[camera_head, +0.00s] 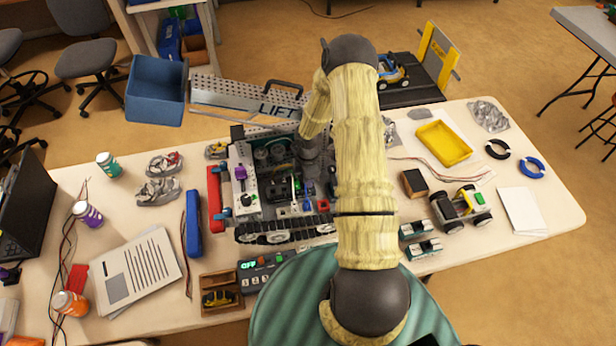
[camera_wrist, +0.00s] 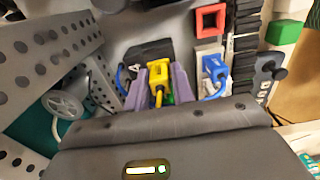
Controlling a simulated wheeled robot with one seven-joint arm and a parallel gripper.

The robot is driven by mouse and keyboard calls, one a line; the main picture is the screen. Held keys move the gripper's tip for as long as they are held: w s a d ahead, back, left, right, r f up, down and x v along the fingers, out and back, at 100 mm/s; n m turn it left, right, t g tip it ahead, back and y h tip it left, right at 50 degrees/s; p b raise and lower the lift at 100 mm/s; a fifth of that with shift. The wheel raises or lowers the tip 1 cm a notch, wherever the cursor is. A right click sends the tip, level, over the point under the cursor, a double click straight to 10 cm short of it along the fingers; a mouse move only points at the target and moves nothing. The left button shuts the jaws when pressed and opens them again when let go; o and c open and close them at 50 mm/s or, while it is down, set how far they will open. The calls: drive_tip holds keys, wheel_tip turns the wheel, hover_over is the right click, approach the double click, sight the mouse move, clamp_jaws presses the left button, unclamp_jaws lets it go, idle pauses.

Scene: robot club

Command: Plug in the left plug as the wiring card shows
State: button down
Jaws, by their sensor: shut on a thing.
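My gripper (camera_wrist: 161,82) is shut on a yellow plug (camera_wrist: 158,76), between its two purple fingers in the wrist view. A yellow lead runs back from the plug. I cannot tell whether its front end touches a socket. To its right a blue plug (camera_wrist: 214,68) with a blue cable sits on a pale plate. A red square frame (camera_wrist: 210,20) lies beyond that plate. In the head view my arm covers the gripper, over the right part of the tracked robot (camera_head: 262,236). I cannot pick out the wiring card.
A perforated LIFT arm (camera_head: 245,98) rises behind the tracked robot; its holed metal also fills the wrist view's left. A switch box (camera_head: 266,268) reading OFF stands in front. Papers (camera_head: 138,272) lie left, a yellow tray (camera_head: 443,144) and a toy vehicle (camera_head: 462,208) right.

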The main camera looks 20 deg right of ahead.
drive_tip(key=shift+f+b, duration=0.35)
drive_tip(key=shift+f, duration=0.05)
idle(1.1)
drive_tip(key=c, duration=1.1)
unclamp_jaws()
drive_tip(key=shift+r+p, duration=2.3)
drive_tip(key=shift+r, duration=0.75)
drive_tip(key=shift+f, duration=0.1)
